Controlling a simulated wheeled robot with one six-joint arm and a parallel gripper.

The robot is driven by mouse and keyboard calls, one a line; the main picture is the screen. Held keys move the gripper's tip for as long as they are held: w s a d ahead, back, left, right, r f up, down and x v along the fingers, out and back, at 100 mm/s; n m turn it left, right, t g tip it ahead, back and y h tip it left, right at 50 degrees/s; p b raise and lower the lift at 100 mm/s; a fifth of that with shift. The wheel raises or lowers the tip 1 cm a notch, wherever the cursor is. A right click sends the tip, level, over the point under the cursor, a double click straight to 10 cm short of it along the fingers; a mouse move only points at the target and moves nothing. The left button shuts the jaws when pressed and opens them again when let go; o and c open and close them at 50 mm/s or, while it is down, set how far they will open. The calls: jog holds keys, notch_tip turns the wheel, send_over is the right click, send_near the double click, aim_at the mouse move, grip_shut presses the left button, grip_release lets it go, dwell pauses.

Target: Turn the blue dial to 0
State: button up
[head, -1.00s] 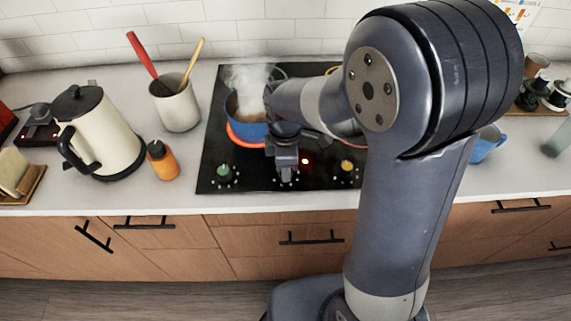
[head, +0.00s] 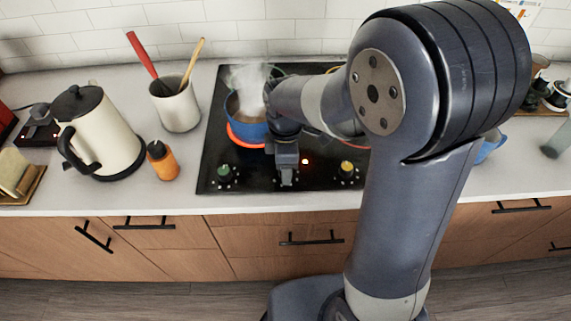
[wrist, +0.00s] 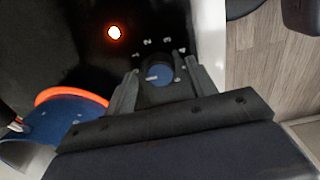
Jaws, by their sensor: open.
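The blue dial (wrist: 160,74) sits on the black cooktop's front edge in the wrist view, with a light pointer mark on its face and small white marks around it. My gripper (wrist: 161,80) is open, with one finger on each side of the dial. I cannot tell whether the fingers touch it. In the head view my gripper (head: 286,178) points down at the front of the cooktop and hides the blue dial.
A steaming blue pot (head: 250,131) stands on a glowing burner (head: 236,138) beside my gripper. A green dial (head: 224,172) and a yellow dial (head: 347,169) flank it. A kettle (head: 100,135) and orange bottle (head: 163,163) stand left.

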notch_tip(320, 180, up, 10)
dwell(0.4)
notch_tip(320, 180, down, 11)
jog(key=shift+r, duration=0.15)
dwell(0.4)
dwell(0.5)
